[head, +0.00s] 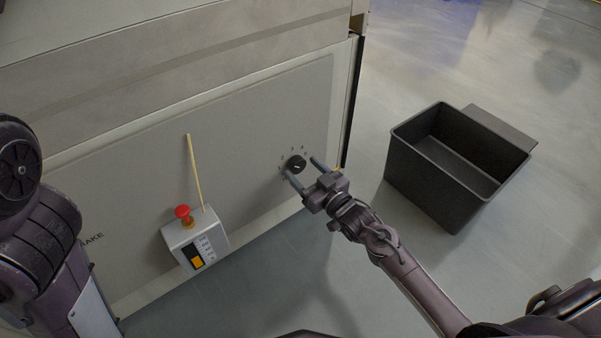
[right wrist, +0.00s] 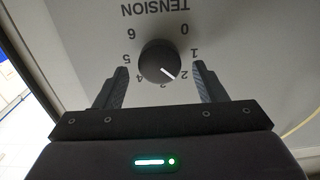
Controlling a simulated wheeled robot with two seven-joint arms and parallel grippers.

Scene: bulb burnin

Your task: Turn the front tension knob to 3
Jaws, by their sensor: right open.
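The tension knob (head: 296,164) is a round black dial on the grey front panel. In the right wrist view the knob (right wrist: 159,61) sits under an upside-down TENSION label, ringed by numbers from 0 to 6. Its white pointer line lies between 2 and 3, nearer 2. My right gripper (head: 305,171) is open, with one finger on each side of the knob. In the right wrist view the gripper's fingers (right wrist: 161,80) stand apart from the knob, with gaps on both sides. My left gripper is out of view; only its arm shows at the left.
A grey box with a red button (head: 182,212) and an orange switch is on the panel left of the knob, with a thin yellowish rod (head: 194,172) above it. A black open bin (head: 416,170) stands on the floor at right. The floor around it is clear.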

